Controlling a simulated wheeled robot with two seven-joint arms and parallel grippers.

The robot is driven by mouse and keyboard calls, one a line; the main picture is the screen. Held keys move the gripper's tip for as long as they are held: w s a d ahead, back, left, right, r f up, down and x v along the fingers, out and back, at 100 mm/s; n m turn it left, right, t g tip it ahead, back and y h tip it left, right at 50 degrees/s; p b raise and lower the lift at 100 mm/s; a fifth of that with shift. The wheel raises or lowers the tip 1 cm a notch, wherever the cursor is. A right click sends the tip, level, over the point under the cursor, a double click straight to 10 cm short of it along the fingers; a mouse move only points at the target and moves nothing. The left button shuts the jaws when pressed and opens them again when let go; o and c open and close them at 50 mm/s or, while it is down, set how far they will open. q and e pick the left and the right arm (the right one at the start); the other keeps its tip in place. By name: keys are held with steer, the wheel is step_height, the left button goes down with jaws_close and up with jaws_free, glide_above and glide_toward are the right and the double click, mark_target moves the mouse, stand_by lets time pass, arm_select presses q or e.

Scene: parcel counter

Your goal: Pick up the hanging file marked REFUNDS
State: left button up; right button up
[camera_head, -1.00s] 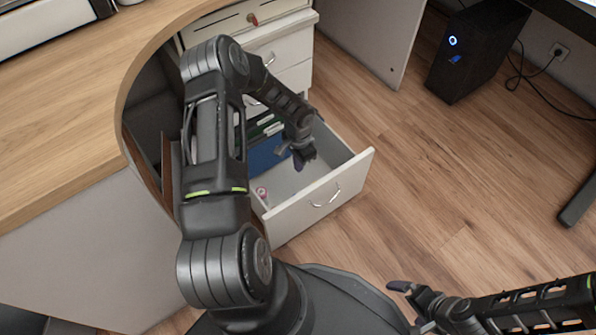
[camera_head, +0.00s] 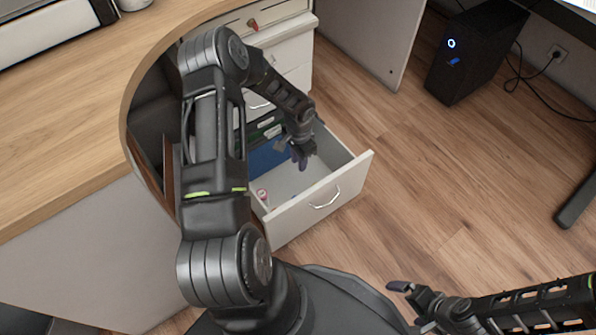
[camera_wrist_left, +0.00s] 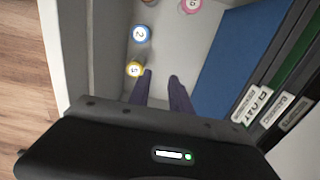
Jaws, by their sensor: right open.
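Hanging files stand in the back part of the pulled-out drawer. A blue file (camera_wrist_left: 232,60) is at the front of the row and also shows in the head view (camera_head: 268,157). Behind it are dark files with white label tabs (camera_wrist_left: 252,104); their lettering is turned and too small to read surely, so I cannot tell which is REFUNDS. My left gripper (camera_head: 300,159) is over the drawer, in front of the blue file. In the wrist view its fingers (camera_wrist_left: 163,88) are apart, with nothing between them. My right gripper (camera_head: 407,306) is open and empty above the floor.
The drawer (camera_head: 318,205) is open; numbered balls, such as a blue one (camera_wrist_left: 141,34) and a yellow one (camera_wrist_left: 135,69), lie on its bottom. The curved wooden counter (camera_head: 70,120) is at the left.

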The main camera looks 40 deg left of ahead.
arm_select(q)
steer(key=shift+r+p, duration=0.5)
steer(key=shift+r, duration=1.55)
arm_select(e)
steer(key=shift+s+r, duration=0.15)
steer(key=shift+r, duration=0.7)
